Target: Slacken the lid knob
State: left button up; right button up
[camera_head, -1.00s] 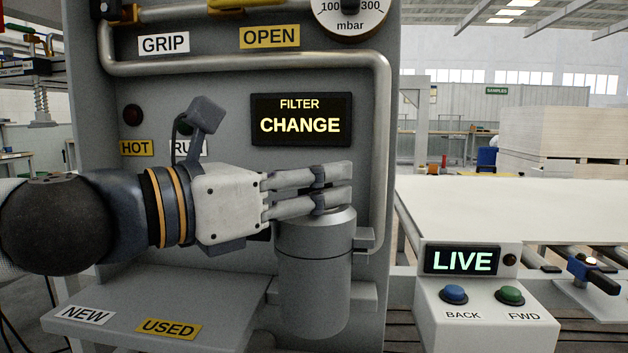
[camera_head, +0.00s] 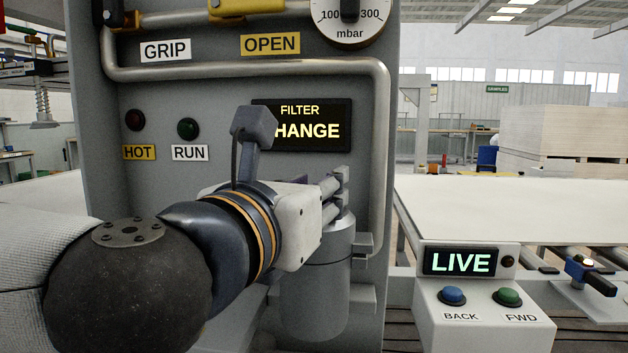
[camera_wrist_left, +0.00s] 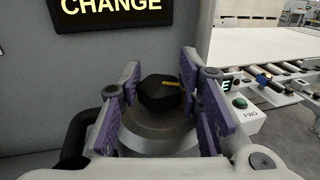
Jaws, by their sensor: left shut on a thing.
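The lid knob (camera_wrist_left: 160,93) is dark and many-sided, with a yellow mark on its top, in the left wrist view. It sits on the round grey lid (camera_wrist_left: 150,138) of the filter canister (camera_head: 312,295). My left gripper (camera_wrist_left: 166,100) is shut on the knob, its purple-padded fingers on both sides of it. In the head view my left gripper (camera_head: 338,195) is over the top of the canister, and the knob is hidden behind the fingers. My right gripper is in neither view.
The panel display (camera_head: 300,124) reads FILTER CHANGE, partly covered by my wrist. A control box (camera_head: 470,305) with a LIVE display and BACK and FWD buttons stands right of the canister. A pipe (camera_head: 379,150) runs down the panel. A white table surface (camera_head: 500,205) lies behind.

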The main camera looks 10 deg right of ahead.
pick_arm(q)
jog(key=shift+n+t+y, duration=0.3)
jog(key=shift+n+y, duration=0.2)
jog(key=shift+y, duration=0.2)
jog(key=shift+y+p, duration=0.3)
jog(key=o, duration=1.2)
jog(key=v, duration=0.7)
jog(key=shift+s+f, duration=0.1)
jog(key=shift+s, duration=0.15)
